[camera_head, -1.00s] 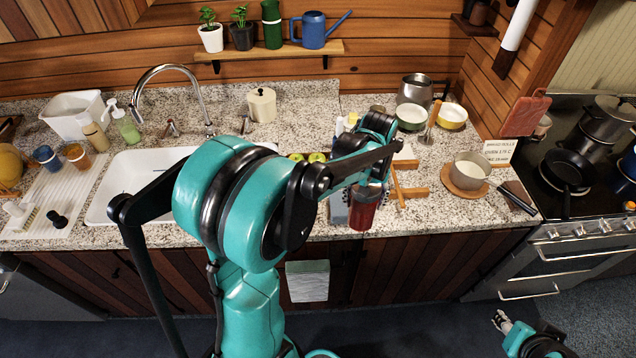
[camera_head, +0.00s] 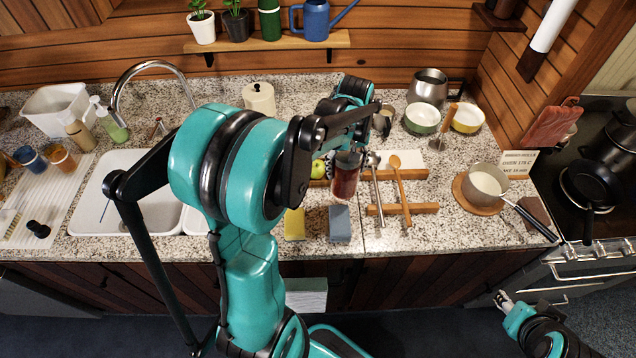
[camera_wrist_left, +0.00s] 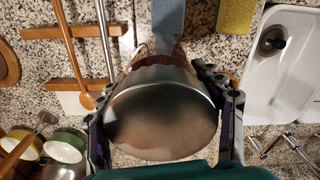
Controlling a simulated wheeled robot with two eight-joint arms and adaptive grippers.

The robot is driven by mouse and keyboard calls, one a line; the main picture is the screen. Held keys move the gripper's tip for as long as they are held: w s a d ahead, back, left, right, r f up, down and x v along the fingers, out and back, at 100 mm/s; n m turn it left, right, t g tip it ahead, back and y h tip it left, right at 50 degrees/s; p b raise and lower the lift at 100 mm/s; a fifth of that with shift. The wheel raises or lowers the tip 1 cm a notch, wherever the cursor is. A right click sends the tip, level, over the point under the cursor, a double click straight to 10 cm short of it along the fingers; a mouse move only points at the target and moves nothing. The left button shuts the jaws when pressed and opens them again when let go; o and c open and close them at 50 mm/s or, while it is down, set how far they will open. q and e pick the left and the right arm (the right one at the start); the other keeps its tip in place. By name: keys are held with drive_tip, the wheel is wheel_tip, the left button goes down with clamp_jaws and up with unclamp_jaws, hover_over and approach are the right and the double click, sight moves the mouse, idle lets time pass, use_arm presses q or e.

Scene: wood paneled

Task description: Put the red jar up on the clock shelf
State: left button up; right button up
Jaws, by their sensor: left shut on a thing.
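The red jar (camera_head: 345,180) has a translucent dark red body and a metal lid. My left gripper (camera_head: 348,150) is shut on it near the top and holds it upright over the counter's front part. In the left wrist view the jar's shiny round lid (camera_wrist_left: 163,115) fills the middle between the two fingers, hiding most of the red body. A wooden shelf (camera_head: 265,42) on the back wall bears two potted plants, a green cylinder and a blue watering can. No clock shows. My right gripper (camera_head: 503,300) is low at the right, its jaw state unclear.
Below the jar are a yellow sponge (camera_head: 294,224), a blue-grey sponge (camera_head: 340,224) and utensils on wooden rests (camera_head: 408,209). The faucet (camera_head: 150,65), a cream canister (camera_head: 259,100), a steel pitcher (camera_head: 428,88) and bowls stand behind. A saucepan (camera_head: 487,183) is at right.

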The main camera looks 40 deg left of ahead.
use_arm(q)
drive_tip(key=s+a+f+b, duration=0.1)
drive_tip(key=s+a+f, duration=0.2)
drive_tip(key=a+f, duration=0.4)
wheel_tip(320, 180, down, 2)
drive_tip(key=shift+a+b, duration=0.3)
drive_tip(key=shift+b, duration=0.1)
drive_tip(key=shift+s, duration=0.1)
drive_tip(key=shift+f, duration=0.1)
drive_tip(key=o, duration=1.6)
